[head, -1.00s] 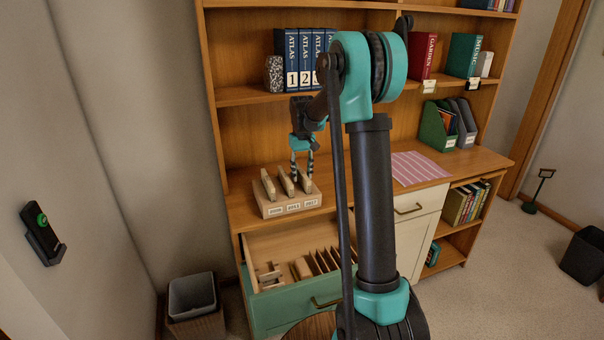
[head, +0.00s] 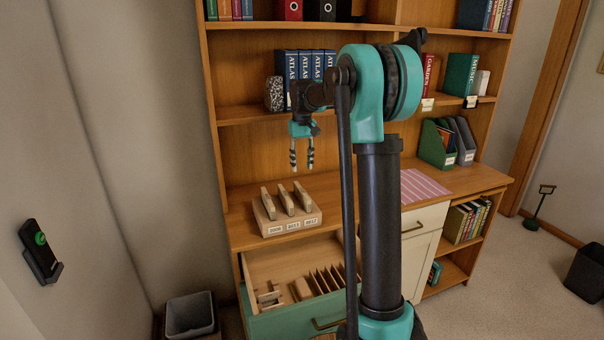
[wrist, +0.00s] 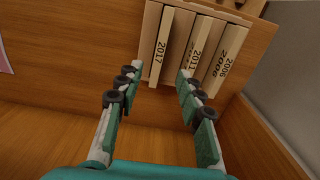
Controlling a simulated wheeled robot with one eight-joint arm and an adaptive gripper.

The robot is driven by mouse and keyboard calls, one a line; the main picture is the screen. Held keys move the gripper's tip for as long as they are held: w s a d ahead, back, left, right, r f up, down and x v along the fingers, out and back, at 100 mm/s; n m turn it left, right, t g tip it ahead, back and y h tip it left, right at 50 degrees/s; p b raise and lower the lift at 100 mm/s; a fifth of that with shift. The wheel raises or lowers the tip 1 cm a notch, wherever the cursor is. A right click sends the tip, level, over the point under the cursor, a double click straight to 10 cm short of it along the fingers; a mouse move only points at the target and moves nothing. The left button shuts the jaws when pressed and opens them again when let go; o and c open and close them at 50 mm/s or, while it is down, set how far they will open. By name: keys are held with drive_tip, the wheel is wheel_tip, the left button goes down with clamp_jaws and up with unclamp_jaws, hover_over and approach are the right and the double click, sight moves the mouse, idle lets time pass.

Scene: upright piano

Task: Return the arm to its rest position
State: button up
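My arm (head: 380,220) stands in front of the bookcase, bent at its teal elbow, with its wrist hanging to the left. My gripper (head: 302,165) points down above the desk surface, over the wooden rack. Its two striped fingers are apart with nothing between them; they also show apart in the wrist view (wrist: 157,80). The rack (head: 270,229) holds three upright wooden pieces and has year labels on its front. In the wrist view, labels 2017 (wrist: 161,62), 2011 (wrist: 195,60) and 2006 (wrist: 222,80) show beyond the fingers.
Below the desk surface, a teal-fronted drawer (head: 285,322) is open, with dividers inside. Shelves with atlas books (head: 305,66) stand behind my gripper. A pink striped mat (head: 422,186) and a green file holder (head: 434,148) lie to the right. A bin (head: 190,313) stands at lower left.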

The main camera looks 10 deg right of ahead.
drive_tip(key=shift+r, duration=0.25)
drive_tip(key=s+d+f+t, duration=0.1)
drive_tip(key=s+f, duration=0.5)
drive_tip(key=s, duration=0.5)
drive_tip(key=s+d+f+m+t, duration=0.1)
drive_tip(key=s+f, duration=0.6)
drive_tip(key=s, duration=0.5)
drive_tip(key=s+d+f+m+t, duration=0.1)
drive_tip(key=s+f, duration=0.5)
drive_tip(key=s, duration=0.6)
drive_tip(key=shift+d+f+t, duration=0.35)
drive_tip(key=shift+d+t, duration=0.2)
drive_tip(key=shift+t, duration=0.05)
drive_tip(key=shift+c, duration=0.4)
